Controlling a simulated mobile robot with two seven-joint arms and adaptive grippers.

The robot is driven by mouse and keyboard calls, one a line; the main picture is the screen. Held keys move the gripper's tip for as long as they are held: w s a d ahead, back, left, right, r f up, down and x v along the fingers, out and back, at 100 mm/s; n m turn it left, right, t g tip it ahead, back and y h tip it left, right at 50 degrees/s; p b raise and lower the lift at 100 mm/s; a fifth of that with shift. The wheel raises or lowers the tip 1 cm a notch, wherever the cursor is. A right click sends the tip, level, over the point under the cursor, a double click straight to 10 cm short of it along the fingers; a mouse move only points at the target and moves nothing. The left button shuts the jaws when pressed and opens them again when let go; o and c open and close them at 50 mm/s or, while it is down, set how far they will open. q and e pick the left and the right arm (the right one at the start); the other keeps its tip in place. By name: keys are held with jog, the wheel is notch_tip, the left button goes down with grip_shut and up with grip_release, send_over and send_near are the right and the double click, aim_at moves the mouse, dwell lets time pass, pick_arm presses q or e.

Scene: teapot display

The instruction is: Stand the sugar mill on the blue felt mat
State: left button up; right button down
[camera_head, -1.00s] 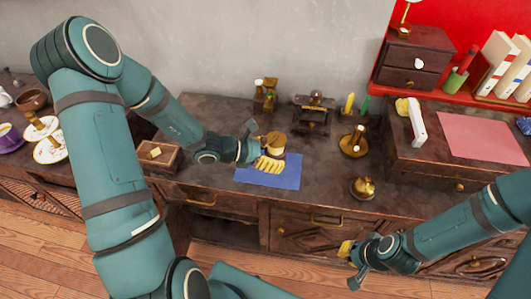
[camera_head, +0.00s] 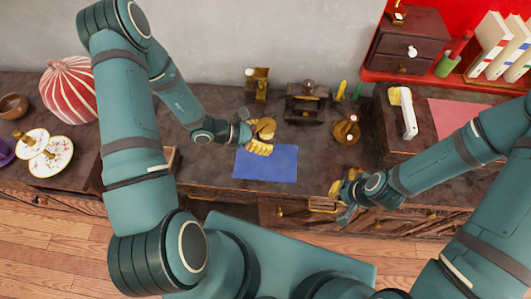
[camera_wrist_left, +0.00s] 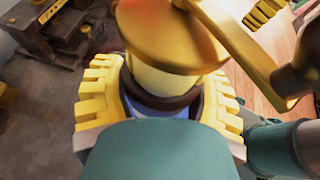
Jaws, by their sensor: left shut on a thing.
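The sugar mill (camera_head: 264,127) has a round brass top; the left wrist view shows its crank, pale body and dark collar (camera_wrist_left: 165,78). My left gripper (camera_head: 259,143) is shut on it, with yellow fingers on both sides in the left wrist view (camera_wrist_left: 162,100). The mill looks roughly upright. The blue felt mat (camera_head: 266,168) lies flat on the dark counter. The gripper and mill appear at the mat's back edge; the mill's foot is hidden, so contact cannot be told. My right gripper (camera_head: 338,198) is in front of the counter, right of the mat; its jaw opening is unclear.
Behind the mat stand a brass-and-dark mill (camera_head: 257,84) and a dark box-like device (camera_head: 307,103). A brass stand (camera_head: 346,129) is to the right. A red striped pot (camera_head: 70,90) and plates (camera_head: 50,158) are at left. The mat's front is clear.

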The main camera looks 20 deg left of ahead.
pick_arm(q)
notch_tip(320, 180, down, 10)
jog(key=shift+r+b, duration=0.2)
jog(key=shift+b, duration=0.45)
jog(key=o, duration=0.8)
jog(key=shift+f, duration=0.15)
jog(key=o, duration=0.5)
jog(key=shift+o, duration=0.2)
jog(key=shift+r, duration=0.3)
jog(key=v, duration=1.2)
jog(key=shift+p, duration=0.3)
